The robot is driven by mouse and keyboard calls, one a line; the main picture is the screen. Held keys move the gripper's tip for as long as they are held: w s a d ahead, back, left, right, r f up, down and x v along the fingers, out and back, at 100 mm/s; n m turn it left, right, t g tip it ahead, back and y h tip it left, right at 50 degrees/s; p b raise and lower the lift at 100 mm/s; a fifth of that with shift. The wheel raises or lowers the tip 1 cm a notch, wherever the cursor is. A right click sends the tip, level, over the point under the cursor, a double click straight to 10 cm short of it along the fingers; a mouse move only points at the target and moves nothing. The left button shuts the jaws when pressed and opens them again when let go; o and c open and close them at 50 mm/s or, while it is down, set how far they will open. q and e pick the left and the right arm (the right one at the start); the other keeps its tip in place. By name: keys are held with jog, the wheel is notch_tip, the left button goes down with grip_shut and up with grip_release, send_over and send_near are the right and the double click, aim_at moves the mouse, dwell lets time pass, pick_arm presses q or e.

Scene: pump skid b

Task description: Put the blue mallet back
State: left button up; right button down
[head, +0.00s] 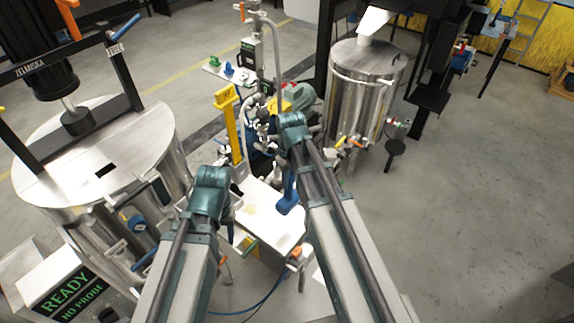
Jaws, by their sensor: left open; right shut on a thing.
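The blue mallet (289,190) shows as a blue shape just left of my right forearm, in front of the white bench top in the picture. Its lower end is wider, and its upper part is hidden by my arm. My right gripper (291,130) is over the back of the bench; its jaws are mostly hidden behind my wrist, shut on what appears to be the mallet. I cannot tell whether the mallet touches the bench. My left gripper (213,187) is open at the left edge of the bench, its fingers largely hidden.
The white bench (262,208) stands between my arms. A yellow post (234,125) and upright pipework (257,70) rise behind it. A large steel tank (150,150) is on the left, and a steel vessel (362,95) stands behind. Floor (480,210) at right is clear.

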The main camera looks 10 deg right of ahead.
jog(key=shift+s+r, duration=0.1)
dwell(0.4)
notch_tip(320, 180, down, 14)
jog(key=b, duration=1.3)
jog(key=shift+r, duration=0.2)
jog(key=shift+f+b, duration=0.1)
jog(key=shift+b, duration=0.3)
dwell(0.7)
